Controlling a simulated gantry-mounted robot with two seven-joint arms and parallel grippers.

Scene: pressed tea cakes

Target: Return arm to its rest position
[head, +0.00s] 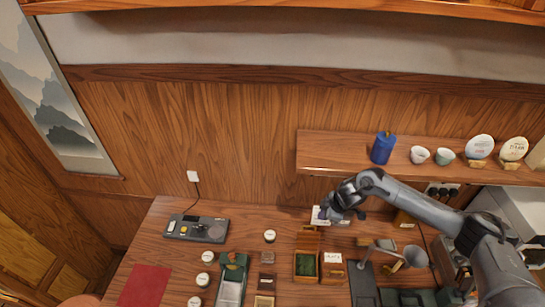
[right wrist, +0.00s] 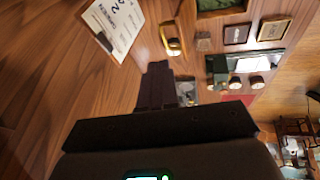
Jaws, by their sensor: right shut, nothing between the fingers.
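My right arm comes in from the right in the head view and reaches over the back of the table. My right gripper (head: 338,210) is below the wall shelf, close to a white card (head: 318,214) and partly covering it. In the right wrist view the gripper's dark fingers (right wrist: 158,78) are together with nothing between them. The card with handwriting (right wrist: 113,28) shows there at upper left, apart from the fingers. My left arm and gripper are not in view.
A wooden shelf (head: 330,151) above the gripper holds a blue canister (head: 383,149), cups and round discs. An open green-lined wooden box (head: 306,266) stands in front. A grey device (head: 196,229), a red mat (head: 143,286) and small round tins lie to the left.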

